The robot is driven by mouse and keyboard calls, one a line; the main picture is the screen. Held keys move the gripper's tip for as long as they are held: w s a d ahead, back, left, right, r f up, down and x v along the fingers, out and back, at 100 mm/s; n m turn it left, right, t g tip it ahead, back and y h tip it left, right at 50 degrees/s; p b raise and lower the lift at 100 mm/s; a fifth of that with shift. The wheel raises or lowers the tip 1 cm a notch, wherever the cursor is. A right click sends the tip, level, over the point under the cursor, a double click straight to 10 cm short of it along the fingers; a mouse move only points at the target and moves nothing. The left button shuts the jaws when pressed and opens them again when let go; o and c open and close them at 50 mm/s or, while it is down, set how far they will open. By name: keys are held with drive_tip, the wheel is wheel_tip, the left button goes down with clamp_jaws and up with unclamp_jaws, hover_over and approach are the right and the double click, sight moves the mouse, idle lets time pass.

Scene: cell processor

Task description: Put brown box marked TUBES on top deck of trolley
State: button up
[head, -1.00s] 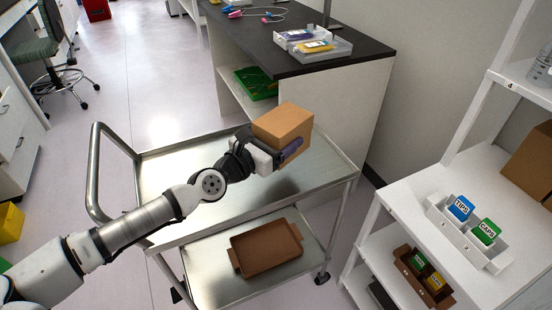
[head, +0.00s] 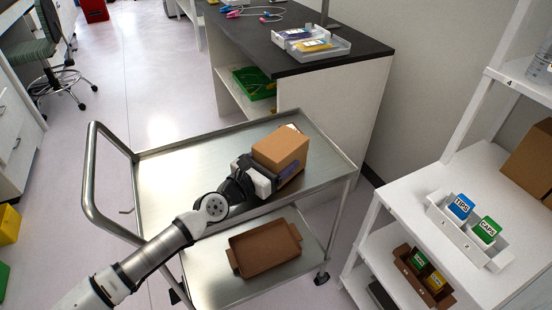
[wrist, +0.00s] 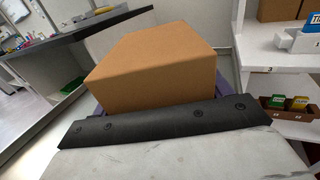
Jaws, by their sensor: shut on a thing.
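The brown box (head: 281,150) is in my gripper (head: 268,177), over the right part of the trolley's top deck (head: 178,180). The gripper is shut on the box, and a purple finger pad shows along its side. In the wrist view the box (wrist: 158,68) fills the middle, just beyond the dark gripper body. No TUBES marking is readable on the faces in view. A small white patch shows behind the box's top edge. I cannot tell whether the box touches the deck. The rest of the top deck is bare metal.
A brown tray (head: 264,248) lies on the trolley's lower deck. The trolley handle (head: 90,180) rises at the left. A dark-topped bench (head: 350,62) stands close behind. A white shelf unit (head: 400,205) with small labelled boxes stands at the right.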

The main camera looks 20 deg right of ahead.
drive_tip(key=shift+f+b, duration=0.25)
drive_tip(key=shift+b, duration=0.05)
drive_tip(key=o, duration=1.4)
drive_tip(key=shift+r, duration=0.1)
drive_tip(key=shift+r+p, duration=0.25)
drive_tip(key=shift+p, duration=0.1)
drive_tip(key=shift+s+a+f+b, duration=0.1)
drive_tip(key=shift+a+f+b, duration=0.1)
drive_tip(key=shift+a+b, duration=0.15)
drive_tip(key=b+v, duration=0.2)
drive_tip(key=v, duration=0.3)
drive_tip(key=shift+s+a+b, duration=0.15)
drive_tip(key=shift+a+b, duration=0.2)
drive_tip(key=shift+s+a+r, duration=0.15)
drive_tip(key=shift+s+a, duration=0.1)
drive_tip(key=shift+a, duration=0.2)
